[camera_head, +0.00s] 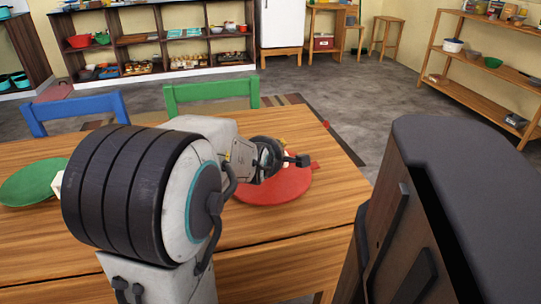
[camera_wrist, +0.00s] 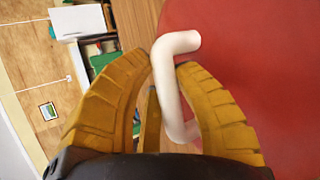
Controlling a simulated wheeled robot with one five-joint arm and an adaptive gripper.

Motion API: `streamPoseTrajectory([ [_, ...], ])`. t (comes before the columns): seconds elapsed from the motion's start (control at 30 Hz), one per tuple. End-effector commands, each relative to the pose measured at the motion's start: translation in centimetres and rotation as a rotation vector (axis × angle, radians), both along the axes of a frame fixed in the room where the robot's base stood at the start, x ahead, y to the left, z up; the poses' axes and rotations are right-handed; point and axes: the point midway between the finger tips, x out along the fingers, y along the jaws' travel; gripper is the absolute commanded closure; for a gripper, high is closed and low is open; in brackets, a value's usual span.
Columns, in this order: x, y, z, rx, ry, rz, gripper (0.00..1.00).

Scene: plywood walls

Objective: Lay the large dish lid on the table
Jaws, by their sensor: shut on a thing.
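The large dish lid (camera_head: 275,189) is a red disc over the right part of the wooden table (camera_head: 315,215). It also fills the right side of the wrist view (camera_wrist: 270,70), with its white bar handle (camera_wrist: 178,42) between my fingers. My gripper (camera_wrist: 172,75) has yellow ribbed fingers shut on this handle. In the head view my arm hides part of the lid and most of the gripper. I cannot tell whether the lid touches the table or hangs just above it.
A green plate (camera_head: 33,183) lies at the table's left, partly behind my arm. Blue (camera_head: 75,107) and green (camera_head: 212,92) chairs stand at the far edge. Shelves (camera_head: 160,45) line the back wall. Bare tabletop shows in front of the lid.

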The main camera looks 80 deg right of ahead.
Motion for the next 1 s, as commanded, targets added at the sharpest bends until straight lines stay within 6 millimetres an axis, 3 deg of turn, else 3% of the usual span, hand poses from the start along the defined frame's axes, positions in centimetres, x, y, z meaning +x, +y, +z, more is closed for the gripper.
streamPoseTrajectory([
  [0.37,-0.03,-0.03,-0.14,-0.004,0.001,-0.001,1.00],
  [0.4,-0.02,0.00,-0.13,-0.001,0.000,-0.001,0.72],
  [0.63,-0.02,0.00,-0.11,-0.001,0.000,-0.001,0.51],
  [1.0,-0.01,0.07,0.20,0.002,0.000,-0.001,0.51],
])
